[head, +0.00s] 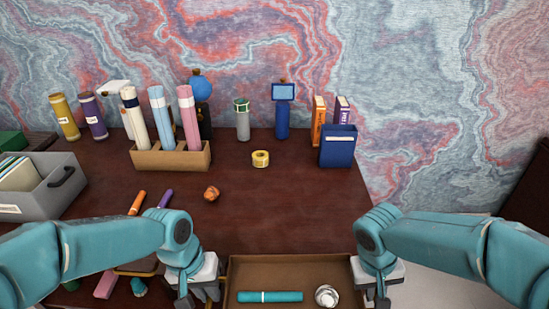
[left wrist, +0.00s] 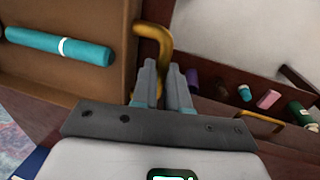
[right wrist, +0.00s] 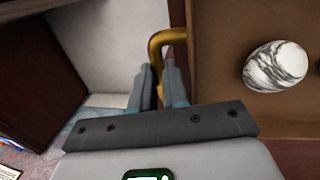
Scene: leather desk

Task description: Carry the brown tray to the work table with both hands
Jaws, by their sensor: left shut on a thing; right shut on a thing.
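The brown tray (head: 300,262) is at the bottom centre of the head view, between my two grippers. A teal cylinder with a pale band (head: 268,297) and a white marbled egg-like object (head: 327,296) lie in it. My left gripper (left wrist: 166,80) is shut on the tray's left brass handle (left wrist: 160,38). My right gripper (right wrist: 160,80) is shut on the right brass handle (right wrist: 158,42). The tray's near side is cut off in the head view, and I cannot tell whether it touches a surface. A dark red-brown table (head: 285,205) extends beyond it.
A grey file box (head: 62,185), a wooden holder with rolls (head: 170,157), a yellow tape roll (head: 260,158), an orange-brown lump (head: 211,193) and a blue bin (head: 338,147) stand on the table. Orange (head: 137,203) and purple markers lie left. The table's centre-right is clear.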

